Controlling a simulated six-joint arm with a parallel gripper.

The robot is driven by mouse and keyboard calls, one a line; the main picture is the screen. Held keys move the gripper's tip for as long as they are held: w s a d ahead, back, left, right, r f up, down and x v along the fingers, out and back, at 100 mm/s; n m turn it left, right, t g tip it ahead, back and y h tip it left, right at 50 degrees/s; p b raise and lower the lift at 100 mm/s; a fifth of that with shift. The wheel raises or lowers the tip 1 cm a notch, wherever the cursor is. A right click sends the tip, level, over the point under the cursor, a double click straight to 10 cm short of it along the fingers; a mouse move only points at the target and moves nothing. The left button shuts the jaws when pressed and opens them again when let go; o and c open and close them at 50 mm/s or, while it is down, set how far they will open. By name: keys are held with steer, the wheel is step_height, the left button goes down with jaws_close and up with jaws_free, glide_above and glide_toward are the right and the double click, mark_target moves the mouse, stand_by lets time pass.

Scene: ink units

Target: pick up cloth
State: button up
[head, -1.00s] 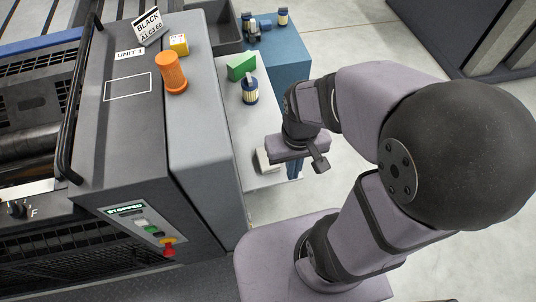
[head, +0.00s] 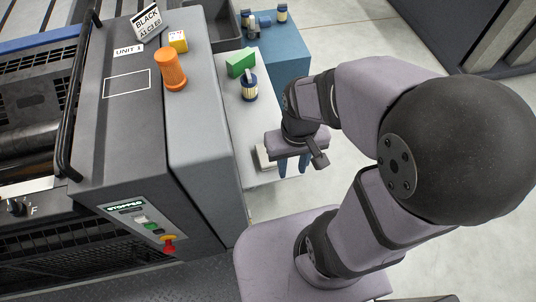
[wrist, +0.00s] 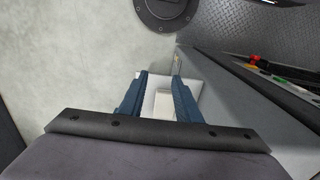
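A white, flat, folded-looking piece, which seems to be the cloth (head: 263,158), lies on the pale side shelf (head: 238,120), partly hidden behind my gripper in the head view. My gripper (head: 293,171) points down above the shelf's near end, beside the cloth in that view. Its two blue fingers stand apart with nothing held. In the wrist view my gripper (wrist: 159,76) is open, and the white cloth (wrist: 163,103) shows between and below the fingers. I cannot tell the exact height of the fingers above it.
A blue-banded jar (head: 249,90) and a green block (head: 240,63) stand farther back on the shelf. The grey press housing (head: 205,130), with an orange bottle (head: 172,70) on top, runs along the left. Open floor (head: 340,140) lies to the right.

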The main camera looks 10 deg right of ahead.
steer(key=o, duration=0.8)
steer(key=shift+o, duration=0.2)
steer(key=shift+t, duration=0.5)
steer(key=w+a+f, duration=0.1)
steer(key=w, duration=0.2)
steer(key=w+a+f, duration=0.1)
steer(key=w, duration=0.3)
steer(key=w+a+f, duration=0.1)
steer(key=w, duration=0.2)
steer(key=shift+w+a+f+p, duration=0.1)
steer(key=shift+w+f+p, duration=0.05)
steer(key=shift+f+p, duration=0.2)
steer(key=shift+w, duration=0.35)
steer(key=shift+w+f+p, duration=0.2)
steer(key=shift+f+p, duration=0.15)
steer(key=shift+f, duration=1.45)
steer(key=shift+w+f+p, duration=0.2)
steer(key=shift+f+p, duration=0.1)
steer(key=shift+f, duration=1.5)
steer(key=shift+f, duration=0.25)
